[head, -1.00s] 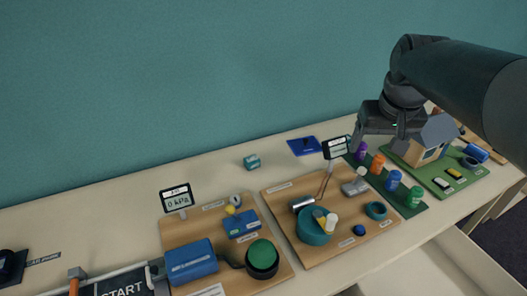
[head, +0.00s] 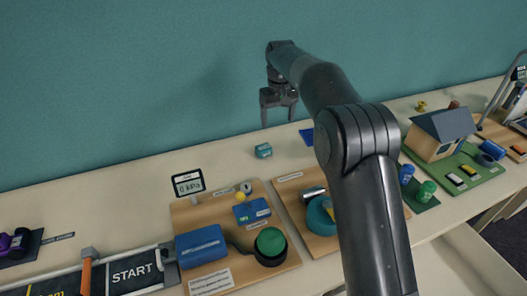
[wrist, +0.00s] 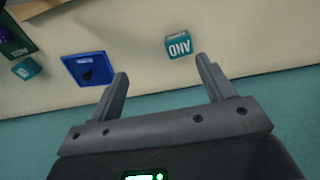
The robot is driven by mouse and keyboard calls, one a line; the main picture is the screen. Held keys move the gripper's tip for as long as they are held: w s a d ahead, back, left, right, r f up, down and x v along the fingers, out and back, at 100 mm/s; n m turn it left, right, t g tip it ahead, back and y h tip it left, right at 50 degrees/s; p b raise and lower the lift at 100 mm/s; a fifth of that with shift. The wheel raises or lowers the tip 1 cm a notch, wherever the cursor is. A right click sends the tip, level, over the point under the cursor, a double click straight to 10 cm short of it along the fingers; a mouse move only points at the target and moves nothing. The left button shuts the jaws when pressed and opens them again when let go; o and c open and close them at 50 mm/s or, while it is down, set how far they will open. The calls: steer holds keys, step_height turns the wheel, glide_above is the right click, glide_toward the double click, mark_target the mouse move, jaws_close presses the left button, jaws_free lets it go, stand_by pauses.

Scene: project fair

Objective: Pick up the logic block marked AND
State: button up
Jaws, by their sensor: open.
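The logic block marked AND is a small teal block (head: 263,151) at the back of the table, near the wall, in the head view. In the wrist view the teal block (wrist: 178,46) shows its white AND lettering, upside down, lying beyond and between my two fingertips. My gripper (head: 279,117) is open and empty, hanging above the table's back edge, above and slightly right of the block and apart from it. It also shows in the wrist view (wrist: 162,82), with the fingers wide apart.
A blue tray (wrist: 84,68) with a dark shape lies beside the block. Another small teal block (wrist: 26,68) lies farther left in the wrist view. The pressure board (head: 222,279) stands in front of the block. The teal wall is close behind my gripper.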

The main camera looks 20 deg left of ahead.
glide_above(265, 150)
step_height(265, 150, down, 4)
steer(key=shift+n, duration=0.4)
steer(key=f, duration=0.6)
steer(key=shift+a+f, duration=0.1)
steer(key=shift+a, duration=0.15)
steer(key=shift+d+f, duration=0.2)
steer(key=shift+f, duration=1.1)
steer(key=shift+d+f, duration=0.15)
steer(key=shift+f, duration=1.15)
steer(key=shift+c, duration=0.5)
steer(key=c, duration=0.9)
steer(key=shift+c, duration=0.3)
steer(key=shift+r, duration=0.1)
